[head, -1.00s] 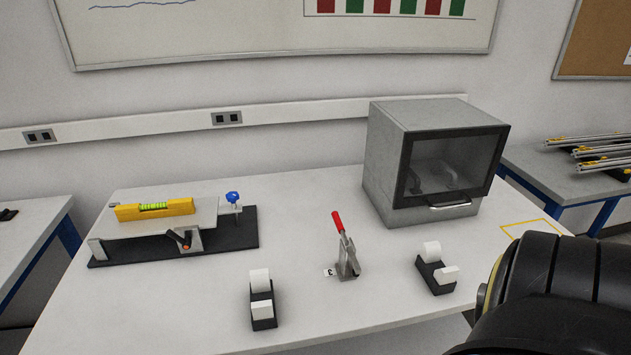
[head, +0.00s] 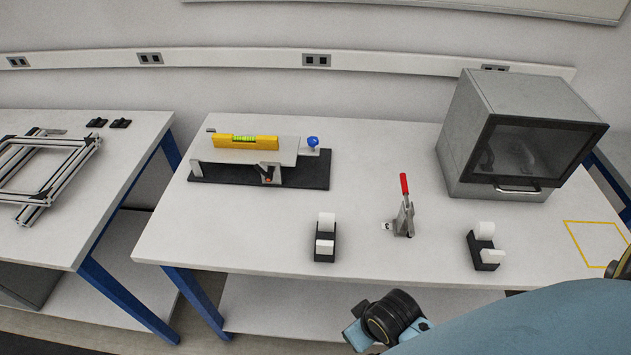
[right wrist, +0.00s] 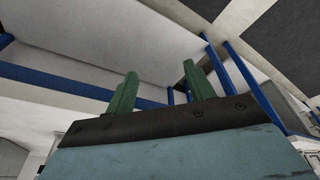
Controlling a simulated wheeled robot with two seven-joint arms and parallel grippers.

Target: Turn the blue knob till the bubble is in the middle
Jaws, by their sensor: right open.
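The blue knob (head: 313,141) sits at the right end of a levelling plate (head: 290,154) on a black base (head: 317,172). A yellow spirit level (head: 262,143) lies on the plate, with a green vial (head: 243,139). The bubble's exact place is too small to tell. My right gripper (right wrist: 160,90) is open and empty in the right wrist view, with two green fingers apart below a table. It is well away from the knob. In the head view part of my right arm shows at the lower right. My left gripper is not in view.
A red-handled toggle clamp (head: 404,212) and two tape dispensers (head: 325,238) (head: 484,247) stand near the table's front. A grey box with a dark window (head: 520,120) stands at the back right. Aluminium frames (head: 45,170) lie on the left table.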

